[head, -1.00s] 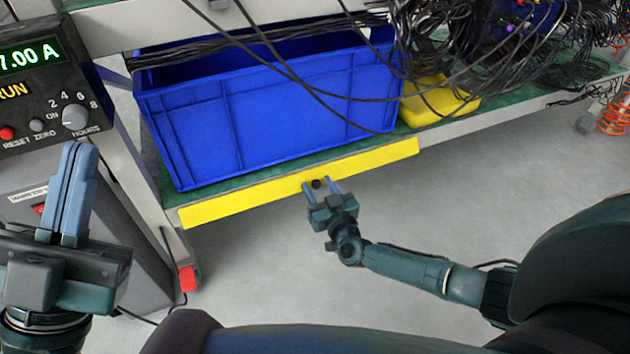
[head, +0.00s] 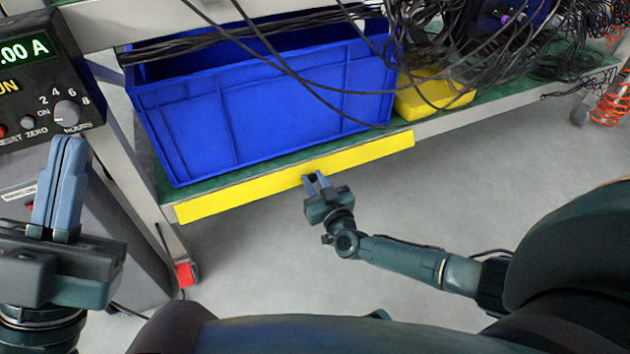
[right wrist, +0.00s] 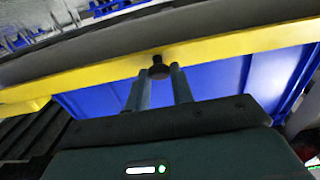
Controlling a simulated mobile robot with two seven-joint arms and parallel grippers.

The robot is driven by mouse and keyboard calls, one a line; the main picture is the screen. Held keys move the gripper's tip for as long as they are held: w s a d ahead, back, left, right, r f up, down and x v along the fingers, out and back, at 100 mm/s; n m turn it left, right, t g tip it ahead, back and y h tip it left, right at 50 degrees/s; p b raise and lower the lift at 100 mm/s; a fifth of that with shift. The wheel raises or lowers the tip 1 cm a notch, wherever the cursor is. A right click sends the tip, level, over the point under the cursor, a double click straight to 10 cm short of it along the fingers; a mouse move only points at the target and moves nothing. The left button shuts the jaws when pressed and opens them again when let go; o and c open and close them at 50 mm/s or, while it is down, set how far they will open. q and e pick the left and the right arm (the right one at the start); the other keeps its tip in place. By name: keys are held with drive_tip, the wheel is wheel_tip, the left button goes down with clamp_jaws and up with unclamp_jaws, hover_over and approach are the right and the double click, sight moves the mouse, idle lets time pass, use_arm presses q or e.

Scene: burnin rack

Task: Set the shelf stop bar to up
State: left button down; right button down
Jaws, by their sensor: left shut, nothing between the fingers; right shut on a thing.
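The shelf stop bar is a long yellow strip (head: 240,196) along the front edge of the lower shelf. Its top edge sits about level with the green shelf surface, below the blue crate. It also crosses the right wrist view (right wrist: 230,45). A small dark knob (right wrist: 159,69) sits at its middle. My right gripper (head: 316,178) is at the bar's middle, its fingers shut on the knob; in the head view they mostly hide it. My left gripper (head: 72,140) is shut and empty, raised in front of the grey cabinet, well away from the bar.
A blue crate (head: 270,115) stands on the green shelf (head: 170,188) behind the bar. A yellow thing (head: 432,92) and black cables (head: 470,50) lie to its right. A control box with a dial (head: 68,113) is at left. The floor (head: 480,180) before the shelf is clear.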

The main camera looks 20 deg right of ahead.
use_arm(q)
drive_tip(key=shift+w+f, duration=0.1)
drive_tip(key=shift+f, duration=0.05)
use_arm(e)
drive_tip(key=shift+p, duration=0.35)
use_arm(q)
drive_tip(key=shift+d+f+n+y, duration=0.1)
drive_tip(key=shift+f+n+y, duration=0.1)
drive_tip(key=shift+n+y, duration=0.45)
use_arm(e)
drive_tip(key=shift+r, duration=0.1)
use_arm(q)
drive_tip(key=shift+w+p, duration=0.15)
drive_tip(key=shift+p, duration=0.2)
